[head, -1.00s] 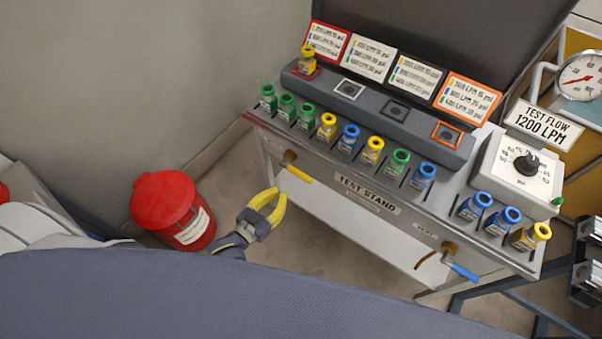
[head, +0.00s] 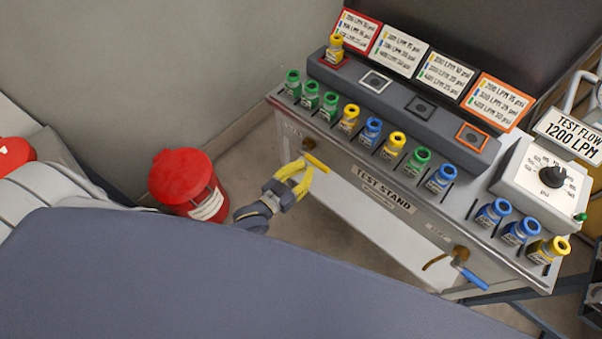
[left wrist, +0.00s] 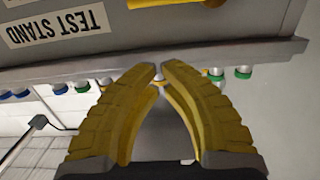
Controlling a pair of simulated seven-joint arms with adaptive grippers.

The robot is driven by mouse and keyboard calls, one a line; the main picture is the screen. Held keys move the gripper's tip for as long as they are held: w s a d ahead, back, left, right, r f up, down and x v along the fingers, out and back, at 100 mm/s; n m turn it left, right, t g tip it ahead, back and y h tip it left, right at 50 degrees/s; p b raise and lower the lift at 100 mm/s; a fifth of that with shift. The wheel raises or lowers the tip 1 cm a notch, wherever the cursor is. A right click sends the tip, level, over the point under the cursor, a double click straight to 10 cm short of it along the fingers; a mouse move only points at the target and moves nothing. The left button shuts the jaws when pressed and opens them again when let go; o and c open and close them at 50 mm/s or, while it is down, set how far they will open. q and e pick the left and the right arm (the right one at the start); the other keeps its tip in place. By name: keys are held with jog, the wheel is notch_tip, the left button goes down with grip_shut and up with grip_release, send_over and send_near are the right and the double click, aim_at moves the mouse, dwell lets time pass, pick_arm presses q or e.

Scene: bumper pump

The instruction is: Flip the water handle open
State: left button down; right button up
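A yellow lever handle (head: 315,162) sits on a brass valve (head: 308,145) at the left of the test stand's front panel. A blue lever handle (head: 474,279) is on another brass valve (head: 460,254) at the right. The small labels by both handles are too small to read for certain. My left gripper (head: 305,168), with yellow fingers, is in front of the yellow handle, partly open and empty. In the left wrist view its fingertips (left wrist: 158,68) have a gap between them, and the yellow handle (left wrist: 150,3) lies beyond them at the top edge. My right gripper is not in view.
The test stand (head: 400,222) carries a row of green, yellow and blue bottles, sign cards and a dial box (head: 545,180). A red lidded bin (head: 185,180) stands on the floor left of my left gripper. A blue-grey surface (head: 200,280) fills the foreground.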

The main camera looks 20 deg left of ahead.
pick_arm(q)
send_over(318, 163)
jog(key=s, duration=0.2)
jog(key=f, duration=0.3)
jog(key=shift+w+d+f, duration=0.1)
jog(key=shift+d+f, duration=0.2)
jog(key=shift+f, duration=0.35)
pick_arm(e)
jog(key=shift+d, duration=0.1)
